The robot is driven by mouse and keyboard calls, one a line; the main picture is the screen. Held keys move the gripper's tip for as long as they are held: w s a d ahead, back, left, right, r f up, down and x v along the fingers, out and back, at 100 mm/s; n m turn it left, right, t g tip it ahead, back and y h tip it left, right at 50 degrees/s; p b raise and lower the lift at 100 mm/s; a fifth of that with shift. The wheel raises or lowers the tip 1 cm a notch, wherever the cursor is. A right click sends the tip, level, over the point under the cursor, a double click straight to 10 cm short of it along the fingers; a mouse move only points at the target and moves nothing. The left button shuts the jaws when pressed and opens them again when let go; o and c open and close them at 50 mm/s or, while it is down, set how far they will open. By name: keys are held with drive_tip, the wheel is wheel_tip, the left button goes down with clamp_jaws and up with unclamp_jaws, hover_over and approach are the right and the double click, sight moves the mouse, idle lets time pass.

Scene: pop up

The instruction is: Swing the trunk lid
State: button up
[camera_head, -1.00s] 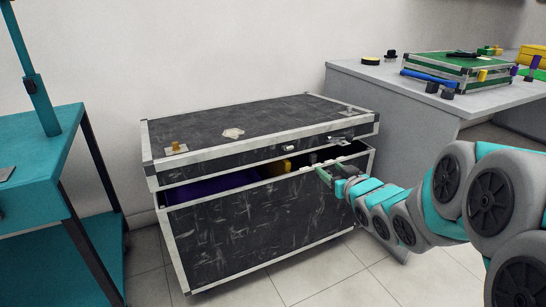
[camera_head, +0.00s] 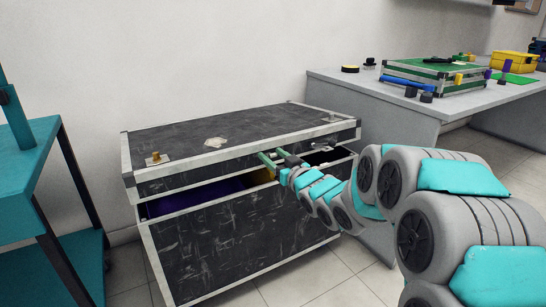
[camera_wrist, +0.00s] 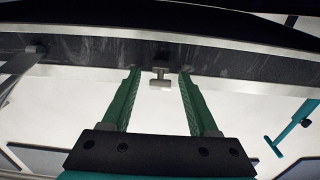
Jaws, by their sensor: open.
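A black trunk (camera_head: 230,247) with silver metal edges stands on the floor against the wall. Its lid (camera_head: 255,125) is slightly raised, with a dark gap along the front; purple and yellow things show inside. My gripper (camera_head: 273,156) is at the lid's front edge, near its middle. In the wrist view my gripper's green fingers (camera_wrist: 158,72) are apart, one on each side of a small metal latch (camera_wrist: 159,79) on the lid's front band. The latch sits between the fingertips with room on both sides. Whether the fingertips touch the lid is unclear.
A grey table (camera_head: 345,84) behind on the right holds a green case (camera_head: 432,75), a yellow box (camera_head: 514,63) and small items. A teal frame (camera_head: 28,175) stands close on the left. Tiled floor (camera_head: 330,285) is free in front of the trunk.

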drive_tip(key=shift+w, duration=0.1)
drive_tip(key=shift+c, duration=0.2)
clamp_jaws()
idle(1.2)
